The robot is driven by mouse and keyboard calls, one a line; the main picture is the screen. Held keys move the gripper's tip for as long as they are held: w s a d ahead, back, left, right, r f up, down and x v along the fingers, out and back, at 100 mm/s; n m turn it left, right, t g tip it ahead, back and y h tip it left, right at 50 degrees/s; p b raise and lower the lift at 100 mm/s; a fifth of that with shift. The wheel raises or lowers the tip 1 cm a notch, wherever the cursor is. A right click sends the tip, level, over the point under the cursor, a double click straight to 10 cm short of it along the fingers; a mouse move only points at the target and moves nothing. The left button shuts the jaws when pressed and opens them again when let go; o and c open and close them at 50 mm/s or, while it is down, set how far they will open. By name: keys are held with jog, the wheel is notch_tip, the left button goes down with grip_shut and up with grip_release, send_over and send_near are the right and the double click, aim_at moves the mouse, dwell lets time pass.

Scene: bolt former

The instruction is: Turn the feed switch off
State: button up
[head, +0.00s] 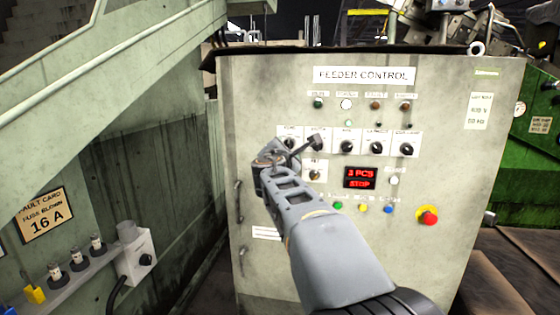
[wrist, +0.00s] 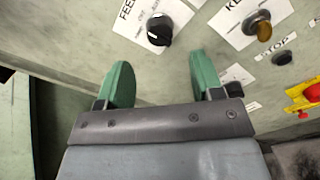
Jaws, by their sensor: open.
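The feed switch (wrist: 160,29) is a black rotary knob on a white plate in the wrist view. Its label reads "FEE" and is partly cut off. A small pale mark shows on the knob, but I cannot read its setting. My gripper (wrist: 160,62) is open and empty, with two green fingers apart. The knob lies ahead of the gap between the fingertips, and neither finger visibly touches it. In the head view my gripper (head: 288,156) is at the left end of the knob row on the feeder control cabinet (head: 250,100), partly covering that area.
A brass-coloured key switch (wrist: 258,26) sits right of the feed switch. A red emergency stop button (head: 427,215) is lower right on the cabinet. A red display (head: 360,178) reads "3 PCS STOP". A green wall with a fuse shelf (head: 85,268) stands at left.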

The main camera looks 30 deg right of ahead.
jog(key=v, duration=0.7)
jog(key=shift+s+a, duration=0.15)
jog(key=shift+s, duration=0.05)
jog(key=s+a+f+m+g+y+p, duration=0.2)
jog(key=s+a+m+g+y+p, duration=0.2)
jog(key=p, duration=0.8)
jog(key=s+a+f+m+g+y+p, duration=0.3)
jog(key=s+a+m+g+y+p, duration=0.2)
jog(key=s+a+m+y+p, duration=0.3)
jog(key=s+a+m+p, duration=0.3)
jog(key=a+m+p, duration=0.1)
jog(key=a+m, duration=0.1)
jog(key=shift+f+m, duration=0.3)
jog(key=shift+m, duration=0.1)
jog(key=shift+a, duration=0.1)
